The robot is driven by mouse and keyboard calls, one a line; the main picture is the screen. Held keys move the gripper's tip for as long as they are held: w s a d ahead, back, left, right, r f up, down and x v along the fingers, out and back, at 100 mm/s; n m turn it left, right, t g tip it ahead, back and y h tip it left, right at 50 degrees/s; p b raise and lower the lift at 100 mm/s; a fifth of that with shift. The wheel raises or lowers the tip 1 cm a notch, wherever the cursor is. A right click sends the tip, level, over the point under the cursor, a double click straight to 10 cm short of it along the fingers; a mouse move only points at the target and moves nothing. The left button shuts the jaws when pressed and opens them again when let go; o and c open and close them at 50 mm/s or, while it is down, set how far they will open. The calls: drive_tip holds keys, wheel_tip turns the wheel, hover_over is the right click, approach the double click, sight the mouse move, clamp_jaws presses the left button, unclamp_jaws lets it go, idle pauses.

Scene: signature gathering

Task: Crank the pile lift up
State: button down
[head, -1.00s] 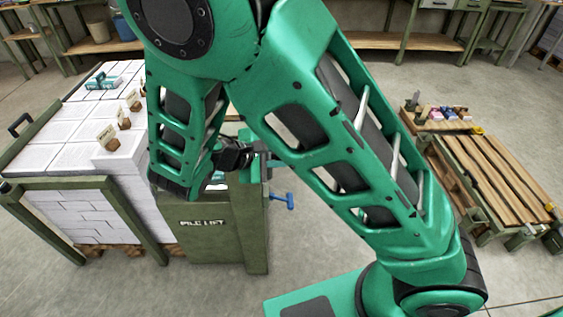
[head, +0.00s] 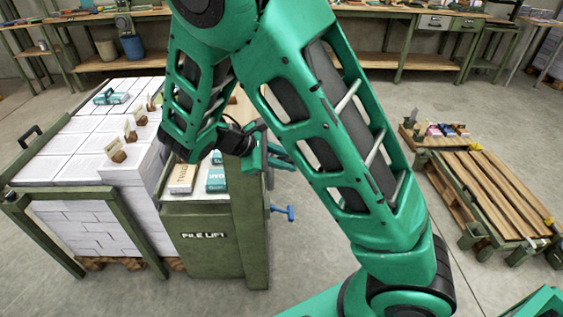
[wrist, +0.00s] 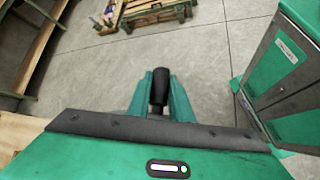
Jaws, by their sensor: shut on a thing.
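The pile lift (head: 205,260) is a green metal frame and panel lettered PILE LIFT, standing left of centre in the head view. A tall pile of white paper bundles (head: 75,150) stands in it. My gripper (head: 283,160) is at the lift's right side, partly hidden by my arm in the head view. In the wrist view, my gripper (wrist: 161,92) is shut on a dark cylindrical crank handle (wrist: 159,86), held between its two green fingers. The rest of the crank is hidden. A blue T-shaped handle (head: 284,212) sticks out of the lift's right side, below my gripper.
Books (head: 182,178) and a teal box (head: 216,178) lie on top of the lift's panel. Tagged wooden blocks (head: 117,156) stand along the pile's edge. A slatted pallet table (head: 490,190) is at the right. The floor between is clear; workbenches line the back.

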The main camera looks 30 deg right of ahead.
drive_tip(key=c, duration=1.6)
unclamp_jaws()
drive_tip(key=shift+a, duration=0.1)
drive_tip(key=v, duration=1)
drive_tip(key=shift+w+a+r, duration=0.15)
drive_tip(key=shift+a+r, duration=0.05)
drive_tip(key=shift+c, duration=0.6)
